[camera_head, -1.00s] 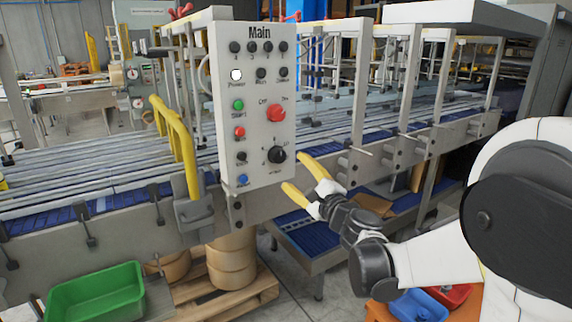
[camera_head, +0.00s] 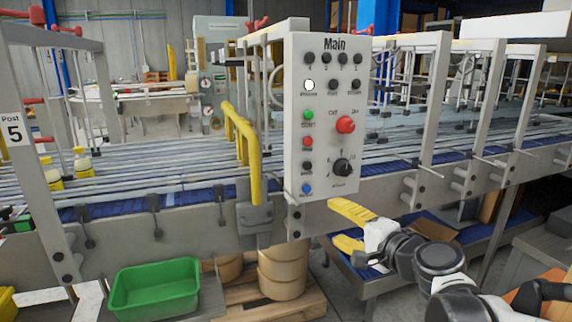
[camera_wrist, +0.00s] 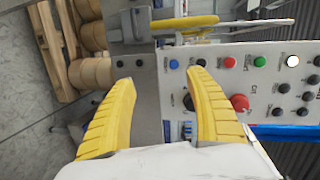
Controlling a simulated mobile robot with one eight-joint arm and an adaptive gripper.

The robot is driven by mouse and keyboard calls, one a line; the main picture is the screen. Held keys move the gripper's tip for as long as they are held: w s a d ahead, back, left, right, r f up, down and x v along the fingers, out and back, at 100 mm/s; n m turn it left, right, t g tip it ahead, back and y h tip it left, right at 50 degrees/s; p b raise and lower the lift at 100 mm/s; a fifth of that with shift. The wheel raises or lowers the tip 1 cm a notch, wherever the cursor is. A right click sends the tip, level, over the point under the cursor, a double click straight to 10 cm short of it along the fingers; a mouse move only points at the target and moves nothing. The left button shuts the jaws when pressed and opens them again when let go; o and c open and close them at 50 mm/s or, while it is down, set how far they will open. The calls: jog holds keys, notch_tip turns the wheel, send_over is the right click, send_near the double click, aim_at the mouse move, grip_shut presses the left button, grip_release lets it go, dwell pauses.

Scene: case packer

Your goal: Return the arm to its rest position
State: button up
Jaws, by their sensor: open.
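My gripper (camera_head: 340,226) has two yellow fingers, spread apart with nothing between them. In the head view it is just below the lower right corner of the grey Main control panel (camera_head: 298,225), in front of the conveyor. In the wrist view the fingers of my gripper (camera_wrist: 162,92) point toward the panel (camera_wrist: 228,75), whose knobs and buttons appear turned on their side. The panel carries a red knob (camera_head: 345,124), a black selector (camera_head: 342,166), and green, red, black and blue buttons. One top-left button is lit white (camera_head: 309,85). I cannot tell whether the fingers touch anything.
The conveyor (camera_head: 150,225) runs across the view behind the panel. A yellow bent rail (camera_head: 243,150) stands left of the panel. A green bin (camera_head: 155,290) sits low at the left. Brown rolls (camera_head: 282,272) stand on a pallet (camera_head: 310,300). Yellow bottles (camera_head: 83,165) stand on the conveyor.

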jog(key=s+f+n+g+h+b, duration=0.25)
jog(key=s+f+n+g, duration=0.25)
jog(key=s+f+n, duration=0.65)
jog(key=s+d+f+g+h, duration=0.1)
jog(key=s+d+h, duration=0.1)
jog(key=s, duration=0.3)
jog(key=s+d+f+g+h, duration=0.1)
jog(key=s+d+f+h, duration=0.1)
jog(key=s, duration=0.4)
jog(key=shift+d+f, duration=0.3)
jog(key=shift+d, duration=0.5)
